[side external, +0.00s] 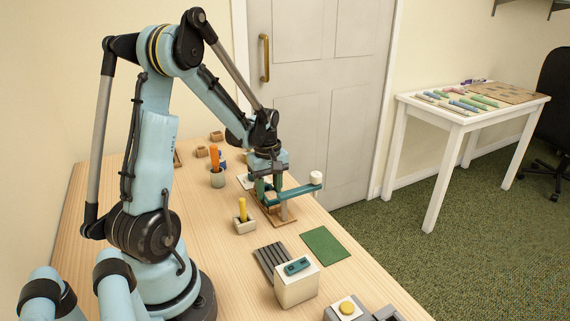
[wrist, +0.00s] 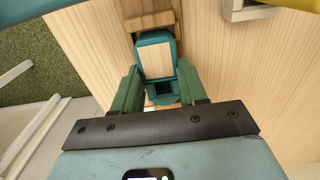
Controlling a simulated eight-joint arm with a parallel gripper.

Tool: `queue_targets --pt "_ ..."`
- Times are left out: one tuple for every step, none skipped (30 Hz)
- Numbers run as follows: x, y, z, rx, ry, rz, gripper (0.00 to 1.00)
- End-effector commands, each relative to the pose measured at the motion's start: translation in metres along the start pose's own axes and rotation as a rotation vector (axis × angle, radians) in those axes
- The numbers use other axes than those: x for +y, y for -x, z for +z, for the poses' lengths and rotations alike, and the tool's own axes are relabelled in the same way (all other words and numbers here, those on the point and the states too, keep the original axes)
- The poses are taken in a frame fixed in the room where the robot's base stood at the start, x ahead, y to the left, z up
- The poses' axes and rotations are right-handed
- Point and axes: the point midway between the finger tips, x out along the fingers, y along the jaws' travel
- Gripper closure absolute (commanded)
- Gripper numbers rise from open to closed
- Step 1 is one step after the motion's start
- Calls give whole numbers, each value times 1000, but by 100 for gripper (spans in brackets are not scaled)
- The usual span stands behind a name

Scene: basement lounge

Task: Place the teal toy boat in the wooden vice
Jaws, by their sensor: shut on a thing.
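My gripper (wrist: 160,88) points down with its green fingers closed on the sides of a teal block-like body with a pale wood top and a dark square recess, which I take to be the teal toy boat (wrist: 163,87). In the side external view my gripper (side external: 268,193) is low over a brown wooden base on the table, which appears to be the wooden vice (side external: 284,220). The fingers hide most of the boat there. I cannot tell whether the boat touches the vice.
A teal bar with a white cylinder (side external: 316,178) sticks out right of my gripper. Nearby are a beige holder (side external: 244,226) with a yellow stick, a cup (side external: 217,179) with orange sticks, a green mat (side external: 325,245) and a white box (side external: 296,288) with a teal top piece.

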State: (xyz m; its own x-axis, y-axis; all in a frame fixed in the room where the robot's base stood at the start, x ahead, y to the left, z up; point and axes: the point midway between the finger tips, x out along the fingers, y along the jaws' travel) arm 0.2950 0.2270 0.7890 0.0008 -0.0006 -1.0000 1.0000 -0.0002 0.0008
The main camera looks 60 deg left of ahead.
Motion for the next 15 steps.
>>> queue_targets --pt "0 -2 0 0 0 0 88" --pt "0 -2 0 0 0 0 55" --pt "0 -2 0 0 0 0 49" --pt "0 -1 0 0 0 0 44" --pt "0 -1 0 0 0 0 40" --pt "0 -1 0 0 0 0 34" --pt "0 -1 0 0 0 0 33" --pt "0 -1 0 0 0 0 33" --pt "0 -1 0 0 0 0 33" --pt "0 -1 0 0 0 0 33" --pt "0 -1 0 0 0 0 33" --pt "0 -1 0 0 0 0 33" --pt "0 -1 0 0 0 0 33" --pt "0 -1 0 0 0 0 33" --pt "0 0 0 0 0 0 33"
